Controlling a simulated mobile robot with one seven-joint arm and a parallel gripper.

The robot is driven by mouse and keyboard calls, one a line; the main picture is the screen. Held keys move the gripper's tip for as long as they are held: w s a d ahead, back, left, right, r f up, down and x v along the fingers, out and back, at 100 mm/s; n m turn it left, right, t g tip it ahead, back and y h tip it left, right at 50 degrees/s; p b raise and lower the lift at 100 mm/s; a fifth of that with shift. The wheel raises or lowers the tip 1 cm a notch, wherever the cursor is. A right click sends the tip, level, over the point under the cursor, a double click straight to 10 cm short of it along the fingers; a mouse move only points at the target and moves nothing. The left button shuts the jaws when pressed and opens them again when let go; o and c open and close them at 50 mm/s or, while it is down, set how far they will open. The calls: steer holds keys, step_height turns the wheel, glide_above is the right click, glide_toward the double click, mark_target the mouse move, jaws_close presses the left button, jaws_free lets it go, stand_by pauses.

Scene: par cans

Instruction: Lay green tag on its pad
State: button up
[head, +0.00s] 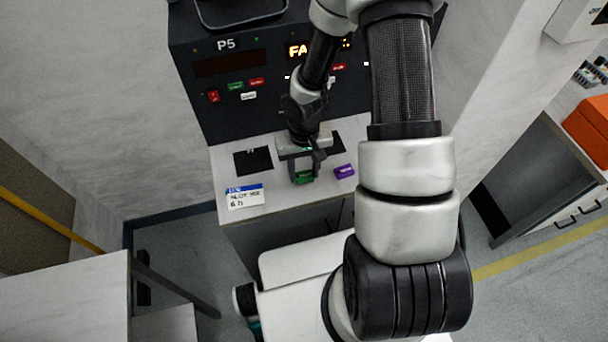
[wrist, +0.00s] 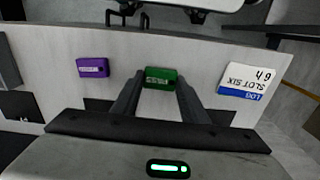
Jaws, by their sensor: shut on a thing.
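The green tag (head: 304,178) is between the fingers of my gripper (head: 303,168), over the grey ledge in front of the dark panel. In the wrist view the green tag (wrist: 160,78) sits between the two fingertips of my gripper (wrist: 158,84), which is shut on it. I cannot tell whether the tag touches the ledge. A black pad (head: 253,161) lies left of my gripper. Another dark pad (head: 336,144) shows partly behind it on the right. Neither shows a readable tag name. The ledge directly under my gripper is hidden.
A purple tag (head: 344,171) lies on the ledge (head: 285,201) just right of my gripper. A white and blue slot-six log card (head: 245,196) lies at the front left. The dark panel (head: 225,100) marked P5 rises behind. An orange box (head: 589,128) stands far right.

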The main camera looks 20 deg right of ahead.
steer(key=r, duration=0.7)
steer(key=shift+w+a, duration=0.25)
steer(key=shift+w, duration=0.15)
steer(key=w+a+n+b, duration=0.2)
steer(key=w+a+b, duration=0.1)
steer(key=w+a, duration=0.25)
steer(key=n+b, duration=0.2)
steer(key=n, duration=0.1)
glide_toward(253, 162)
step_height(253, 162, down, 6)
steer(key=shift+b, duration=0.35)
steer(key=shift+f, duration=0.1)
steer(key=shift+f, duration=0.2)
steer(key=o, duration=1)
steer(key=shift+r, duration=0.15)
steer(key=shift+r, duration=0.1)
